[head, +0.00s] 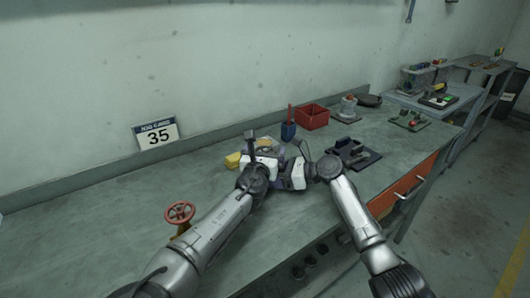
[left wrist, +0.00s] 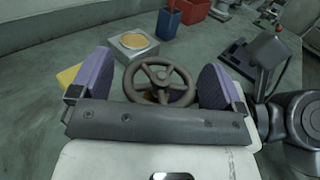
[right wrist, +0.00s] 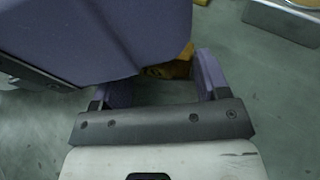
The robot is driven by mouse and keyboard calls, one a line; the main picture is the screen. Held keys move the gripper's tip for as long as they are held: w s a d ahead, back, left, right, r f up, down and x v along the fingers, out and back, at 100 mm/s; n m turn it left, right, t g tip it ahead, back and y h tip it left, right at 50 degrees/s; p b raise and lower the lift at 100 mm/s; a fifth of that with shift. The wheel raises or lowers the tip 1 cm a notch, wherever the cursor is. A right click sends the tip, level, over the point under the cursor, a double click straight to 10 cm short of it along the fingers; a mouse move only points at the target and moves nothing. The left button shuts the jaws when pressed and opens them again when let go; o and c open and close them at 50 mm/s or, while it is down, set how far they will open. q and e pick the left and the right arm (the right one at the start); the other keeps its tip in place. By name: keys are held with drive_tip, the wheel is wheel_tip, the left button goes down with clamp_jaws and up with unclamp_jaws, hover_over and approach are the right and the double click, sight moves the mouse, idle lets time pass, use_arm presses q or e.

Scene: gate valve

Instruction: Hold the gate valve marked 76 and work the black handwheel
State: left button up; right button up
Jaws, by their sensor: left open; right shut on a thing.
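A dark handwheel (left wrist: 160,85) shows in the left wrist view, between the two purple fingers of my left gripper (left wrist: 155,78). The fingers stand open on either side of it, with small gaps visible. My right gripper (right wrist: 160,78) is shut on the valve; a brassy yellow part (right wrist: 172,68) shows between its fingers in the right wrist view. A large purple finger of my left gripper covers much of that view. In the head view both grippers meet over the bench and hide most of the valve. No 76 marking can be read.
A valve with a red handwheel (head: 180,212) stands left of my left arm. A grey block with an orange disc (left wrist: 133,44), a blue cup (head: 288,131), a red bin (head: 312,117) and a black fixture (head: 352,154) are near the grippers.

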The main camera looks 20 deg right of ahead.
sight(265, 150)
use_arm(q)
drive_tip(key=shift+c, duration=0.4)
drive_tip(key=c, duration=0.9)
drive_tip(key=shift+o, duration=0.2)
drive_tip(key=shift+m+g+h, duration=0.6)
drive_tip(key=shift+m+h, duration=0.1)
drive_tip(key=shift+h, duration=0.2)
drive_tip(key=o, duration=0.9)
drive_tip(key=shift+o, duration=0.2)
drive_tip(key=shift+r, duration=0.15)
drive_tip(key=shift+r, duration=4.9)
